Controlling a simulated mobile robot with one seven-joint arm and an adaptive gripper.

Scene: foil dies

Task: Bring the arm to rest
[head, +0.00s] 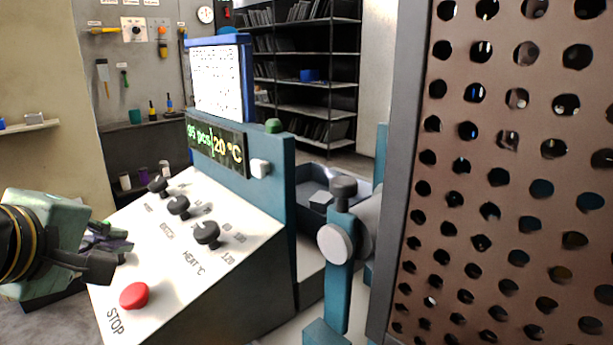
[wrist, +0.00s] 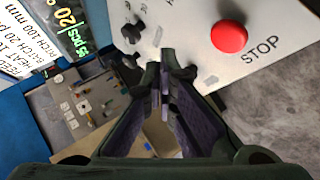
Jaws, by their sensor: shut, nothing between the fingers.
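My gripper (head: 117,250) is at the left of the head view, beside the left edge of a sloped white control panel (head: 182,282). In the wrist view my gripper (wrist: 160,72) has its fingers together, with nothing between them. The panel has three black knobs, including the heat knob (head: 207,233), and a red STOP button (head: 134,295). The STOP button also shows in the wrist view (wrist: 229,37), to the right of my fingertips. I cannot tell whether my fingers touch the panel.
A teal upright carries a lit display (head: 215,147) and a white sign (head: 217,80). A brown perforated guard (head: 460,200) fills the right side. A teal lever (head: 340,255) with a dark knob stands before it. Grey shelving (head: 315,85) is at the back. Grey floor lies left of the panel.

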